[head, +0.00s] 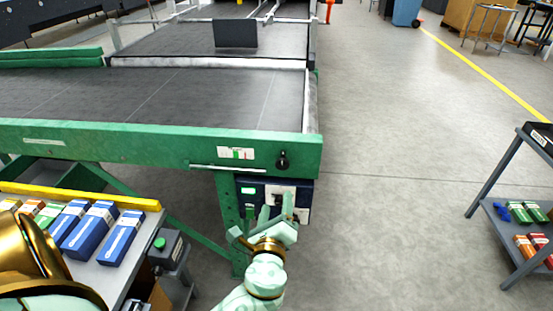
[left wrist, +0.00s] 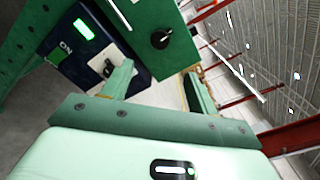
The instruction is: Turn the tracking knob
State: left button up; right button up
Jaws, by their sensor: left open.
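The tracking knob is a small black knob (head: 282,160) on the right end of the green machine rail (head: 120,145). In the left wrist view the knob (left wrist: 161,39) shows whole, with a light pointer mark, beyond the fingertips. My left gripper (head: 276,207) is open and empty, below the knob and in front of a dark blue control box. In the left wrist view the gripper (left wrist: 160,85) has its two green fingers wide apart, with the knob ahead of the gap and not touched. My right gripper is not in view.
The dark blue control box (left wrist: 75,55) has a lit green display and a switch on a white plate. A table (head: 88,270) with blue boxes and a green-button box (head: 165,250) stand left of my arm. A shelf cart (head: 488,180) is at right. The floor between is clear.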

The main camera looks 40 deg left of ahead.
aim_at(282, 166)
pick_arm(q)
jog(key=b+x, duration=0.3)
jog(key=x, duration=1.1)
jog(key=shift+w+f, duration=0.1)
jog(key=shift+f, duration=0.05)
jog(key=shift+w+a, duration=0.1)
jog(key=shift+w, duration=0.15)
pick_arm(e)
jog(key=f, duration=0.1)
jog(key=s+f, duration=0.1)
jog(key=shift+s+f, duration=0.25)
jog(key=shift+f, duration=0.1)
pick_arm(q)
jog(key=c, duration=1)
